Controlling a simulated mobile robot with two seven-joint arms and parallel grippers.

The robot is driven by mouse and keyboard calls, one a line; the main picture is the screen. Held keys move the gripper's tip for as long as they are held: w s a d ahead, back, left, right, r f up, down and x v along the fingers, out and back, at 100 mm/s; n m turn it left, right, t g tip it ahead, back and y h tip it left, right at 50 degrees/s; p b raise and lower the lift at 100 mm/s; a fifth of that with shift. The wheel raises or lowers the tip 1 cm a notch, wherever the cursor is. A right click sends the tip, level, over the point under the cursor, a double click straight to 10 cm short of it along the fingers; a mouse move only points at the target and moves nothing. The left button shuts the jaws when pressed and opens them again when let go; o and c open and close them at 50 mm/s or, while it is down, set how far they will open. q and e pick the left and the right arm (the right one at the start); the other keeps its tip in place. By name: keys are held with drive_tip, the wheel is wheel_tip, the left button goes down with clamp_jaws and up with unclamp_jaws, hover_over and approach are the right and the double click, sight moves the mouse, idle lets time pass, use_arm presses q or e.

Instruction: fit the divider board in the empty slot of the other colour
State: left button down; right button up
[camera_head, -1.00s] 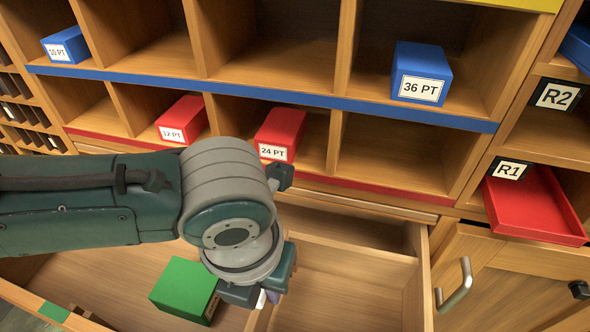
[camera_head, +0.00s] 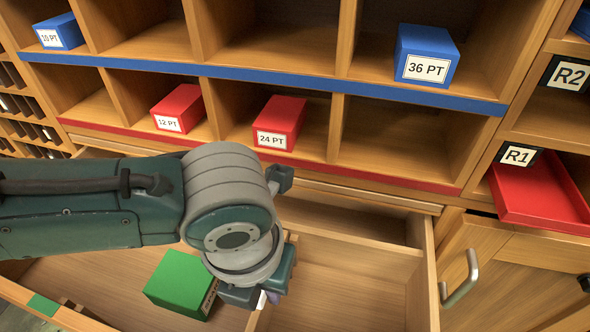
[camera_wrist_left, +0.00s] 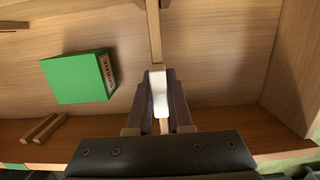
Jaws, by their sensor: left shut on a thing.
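In the left wrist view, the divider board (camera_wrist_left: 154,30) is a thin wooden strip running away from my left gripper (camera_wrist_left: 160,92). The jaws are shut on its near end, where a bright white patch shows between the dark fingers. In the head view, my left gripper (camera_head: 262,298) is low in the open drawer (camera_head: 345,290), partly hidden by my wrist. Two short wooden rails (camera_wrist_left: 42,128) with a gap between them stand at the drawer's near side, close to a green mark (camera_wrist_left: 14,167). That green mark (camera_head: 45,305) also shows on the drawer's front edge. My right gripper is out of view.
A green box (camera_head: 182,284) lies in the drawer, left of my gripper. Behind is a cabinet with a red 12 PT box (camera_head: 180,105), a red 24 PT box (camera_head: 281,118) and a blue 36 PT box (camera_head: 428,52). A red tray (camera_head: 540,190) and a door handle (camera_head: 462,280) are at right.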

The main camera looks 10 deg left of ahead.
use_arm(q)
drive_tip(key=shift+f, duration=0.3)
drive_tip(key=c, duration=0.8)
unclamp_jaws()
drive_tip(key=shift+o, duration=0.2)
drive_tip(key=r+p, duration=0.1)
drive_tip(key=r, duration=0.2)
drive_tip(key=r+p, duration=0.1)
drive_tip(key=r, duration=0.2)
drive_tip(key=s+r+p, duration=0.1)
drive_tip(key=r+p, duration=0.1)
drive_tip(key=r, duration=0.1)
drive_tip(key=shift+s+r, duration=0.15)
drive_tip(key=shift+r, duration=0.3)
